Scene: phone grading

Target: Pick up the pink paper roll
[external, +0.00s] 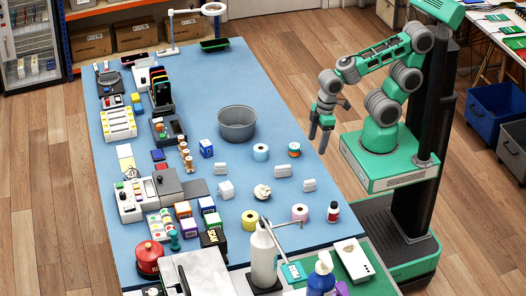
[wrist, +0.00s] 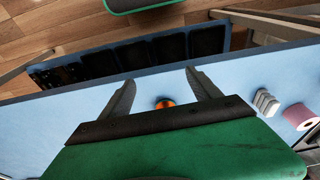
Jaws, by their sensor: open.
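The pink paper roll (external: 300,213) stands on the blue table near its right edge, left of a small red and white bottle. It also shows at the right edge of the wrist view (wrist: 298,116). My gripper (external: 321,131) is open and empty, held at the table's right edge, well behind the roll and apart from it. In the wrist view the two fingers of my gripper (wrist: 160,95) are spread, with a small orange object (wrist: 165,104) seen between them on the table.
The red and white bottle (external: 333,211) stands close right of the pink roll. A white bottle (external: 264,258) stands in front.

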